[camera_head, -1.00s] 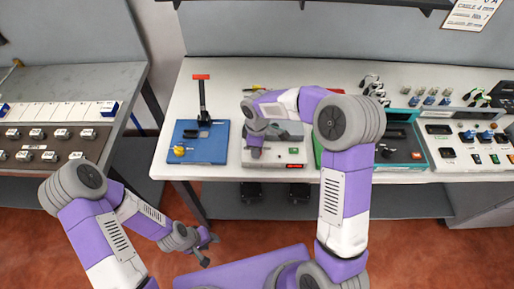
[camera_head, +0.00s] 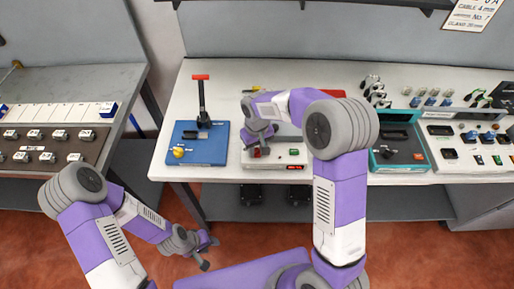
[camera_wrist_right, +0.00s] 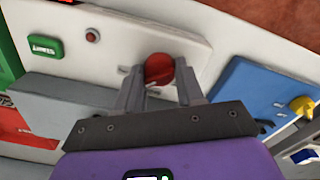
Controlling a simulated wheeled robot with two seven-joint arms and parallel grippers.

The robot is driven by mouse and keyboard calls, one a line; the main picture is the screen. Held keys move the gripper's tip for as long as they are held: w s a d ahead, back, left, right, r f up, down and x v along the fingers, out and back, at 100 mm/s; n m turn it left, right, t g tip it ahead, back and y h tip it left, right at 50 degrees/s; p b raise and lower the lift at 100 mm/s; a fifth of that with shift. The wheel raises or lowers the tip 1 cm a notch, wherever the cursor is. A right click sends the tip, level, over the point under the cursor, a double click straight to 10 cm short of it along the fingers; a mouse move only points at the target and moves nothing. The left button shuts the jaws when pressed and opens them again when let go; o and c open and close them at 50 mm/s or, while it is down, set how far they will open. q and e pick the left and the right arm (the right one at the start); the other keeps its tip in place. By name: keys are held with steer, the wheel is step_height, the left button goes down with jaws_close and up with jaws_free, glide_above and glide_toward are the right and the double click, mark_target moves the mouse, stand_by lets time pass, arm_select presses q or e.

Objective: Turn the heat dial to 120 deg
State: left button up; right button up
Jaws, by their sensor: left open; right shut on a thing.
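The heat dial is a round red knob (camera_wrist_right: 158,68) on the front of a pale control box (camera_wrist_right: 185,30). It also shows in the head view as a small red spot (camera_head: 262,152). My right gripper (camera_wrist_right: 160,84) is at the dial, with one finger on each side, shut on it. It also shows in the head view (camera_head: 259,142). I cannot read the dial's angle. The box has a green start button (camera_wrist_right: 45,45), a small red lamp (camera_wrist_right: 92,36) and a red-lit display (camera_head: 295,167). My left gripper (camera_head: 206,252) is open and empty, low in front of the bench.
A blue base (camera_head: 205,150) with a red-topped lever (camera_head: 201,90) and a yellow knob (camera_head: 179,152) stands left of the box. A teal unit (camera_head: 412,160) and a switch panel (camera_head: 470,145) stand to the right. Another bench (camera_head: 75,80) is at far left.

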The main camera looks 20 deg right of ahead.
mark_target(257, 149)
steer(key=shift+m, duration=1.1)
steer(key=o, duration=1)
step_height(257, 149, up, 8)
steer(key=shift+f+p, duration=0.2)
steer(key=shift+p, duration=0.35)
